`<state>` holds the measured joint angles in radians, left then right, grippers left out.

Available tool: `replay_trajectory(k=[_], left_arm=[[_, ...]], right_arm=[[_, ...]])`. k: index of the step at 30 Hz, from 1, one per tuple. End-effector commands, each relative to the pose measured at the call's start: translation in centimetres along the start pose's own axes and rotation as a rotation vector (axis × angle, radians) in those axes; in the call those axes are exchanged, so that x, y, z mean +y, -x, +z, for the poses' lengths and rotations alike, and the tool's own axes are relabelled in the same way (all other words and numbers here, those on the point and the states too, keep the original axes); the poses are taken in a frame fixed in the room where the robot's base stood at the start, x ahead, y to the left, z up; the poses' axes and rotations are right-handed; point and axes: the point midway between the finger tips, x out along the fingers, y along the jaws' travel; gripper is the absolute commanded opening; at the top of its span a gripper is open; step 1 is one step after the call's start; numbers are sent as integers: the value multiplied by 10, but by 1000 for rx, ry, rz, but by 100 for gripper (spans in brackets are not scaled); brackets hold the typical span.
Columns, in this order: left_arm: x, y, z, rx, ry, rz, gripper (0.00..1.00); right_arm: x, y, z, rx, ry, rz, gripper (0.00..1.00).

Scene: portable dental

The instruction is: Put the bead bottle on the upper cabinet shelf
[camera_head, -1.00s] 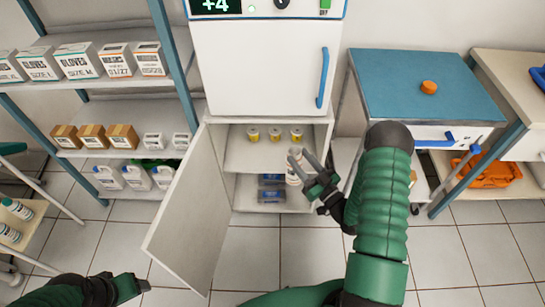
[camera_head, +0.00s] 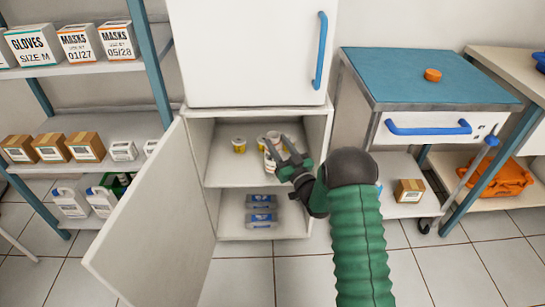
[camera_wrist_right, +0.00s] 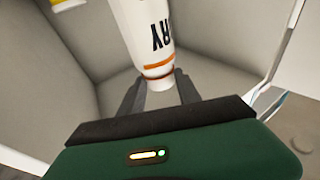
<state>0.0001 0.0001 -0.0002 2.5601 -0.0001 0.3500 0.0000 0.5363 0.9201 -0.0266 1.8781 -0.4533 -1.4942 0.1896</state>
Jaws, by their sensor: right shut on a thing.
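The bead bottle (camera_head: 269,160) is white with orange bands and black lettering. My right gripper (camera_head: 284,158) is shut on it, inside the open cabinet's upper compartment, over the upper cabinet shelf (camera_head: 228,172). The right wrist view shows the bottle (camera_wrist_right: 143,35) between the two dark fingers (camera_wrist_right: 158,92), with its narrower end near them. I cannot tell whether the bottle touches the shelf. My left gripper is out of view.
A yellow-labelled jar (camera_head: 239,145) stands on the shelf left of the bottle; others behind are partly hidden. The open cabinet door (camera_head: 140,220) swings out left. Blue packs (camera_head: 261,209) lie on the lower shelf. A blue-topped cart (camera_head: 420,75) stands right.

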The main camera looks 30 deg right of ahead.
Motion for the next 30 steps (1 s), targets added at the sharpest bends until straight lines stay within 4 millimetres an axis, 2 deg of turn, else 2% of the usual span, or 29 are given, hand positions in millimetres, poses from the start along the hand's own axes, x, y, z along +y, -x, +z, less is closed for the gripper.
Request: replay_trajectory(k=[1, 6, 9, 11, 17, 18, 23, 30], left_arm=[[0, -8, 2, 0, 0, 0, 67], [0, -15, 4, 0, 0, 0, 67], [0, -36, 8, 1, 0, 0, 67], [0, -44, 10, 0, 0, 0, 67], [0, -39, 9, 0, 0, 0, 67], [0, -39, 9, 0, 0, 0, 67], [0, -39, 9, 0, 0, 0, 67], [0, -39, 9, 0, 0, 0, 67]], right_arm=[[0, -7, 6, 4, 1, -1, 0], [-3, -25, 10, 4, 1, -1, 0], [-2, -18, 37, -1, -1, 1, 0], [-2, -16, 46, 0, 0, 1, 0], [-2, -16, 43, -3, 0, 0, 0], [-2, -16, 44, -6, -1, 0, 42], [-2, -16, 44, -4, 0, 0, 62], [-2, -16, 43, -3, 0, 0, 62]])
